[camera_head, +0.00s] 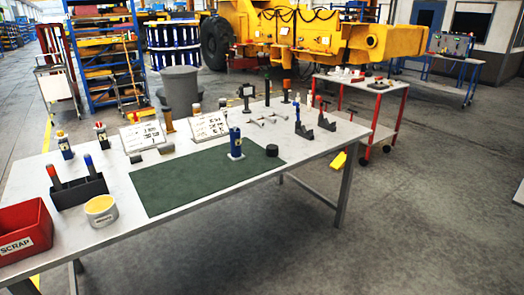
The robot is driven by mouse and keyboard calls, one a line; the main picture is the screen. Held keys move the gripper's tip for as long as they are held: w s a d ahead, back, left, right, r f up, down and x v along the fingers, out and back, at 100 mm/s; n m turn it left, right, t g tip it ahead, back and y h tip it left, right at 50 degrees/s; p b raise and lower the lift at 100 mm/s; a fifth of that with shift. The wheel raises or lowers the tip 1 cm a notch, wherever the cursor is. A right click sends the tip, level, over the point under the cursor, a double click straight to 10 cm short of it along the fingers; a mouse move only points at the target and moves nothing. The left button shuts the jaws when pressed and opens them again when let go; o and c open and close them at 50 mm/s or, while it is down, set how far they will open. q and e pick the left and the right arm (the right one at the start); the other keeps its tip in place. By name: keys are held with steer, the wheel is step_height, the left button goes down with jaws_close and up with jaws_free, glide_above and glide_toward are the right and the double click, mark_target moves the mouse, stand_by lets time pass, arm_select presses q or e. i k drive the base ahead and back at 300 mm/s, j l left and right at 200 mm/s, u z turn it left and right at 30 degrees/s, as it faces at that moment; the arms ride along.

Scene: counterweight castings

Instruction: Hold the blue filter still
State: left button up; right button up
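A blue upright cylinder that looks like the blue filter (235,141) stands on the green mat (180,185), near its back edge. It has a pale band or base at the bottom. Nothing touches the blue filter. Neither of my grippers shows in the head view.
The white table (160,228) also carries a red SCRAP bin (22,232), a yellow-topped tub (101,210), a black caddy (78,190), two printed sign boards (209,126) and several small tools. The mat's front and left are clear.

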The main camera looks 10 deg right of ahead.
mark_target(236, 155)
steer(key=i+l, duration=0.15)
steer(key=i, duration=0.4)
steer(key=i+l+u, duration=0.15)
steer(key=i, duration=0.35)
steer(key=i+l, duration=0.25)
steer(key=i, duration=0.3)
steer(key=i+l+u, duration=0.1)
steer(key=i, duration=0.4)
steer(key=i+l+u, duration=0.1)
steer(key=i+l, duration=0.25)
steer(key=i, duration=0.2)
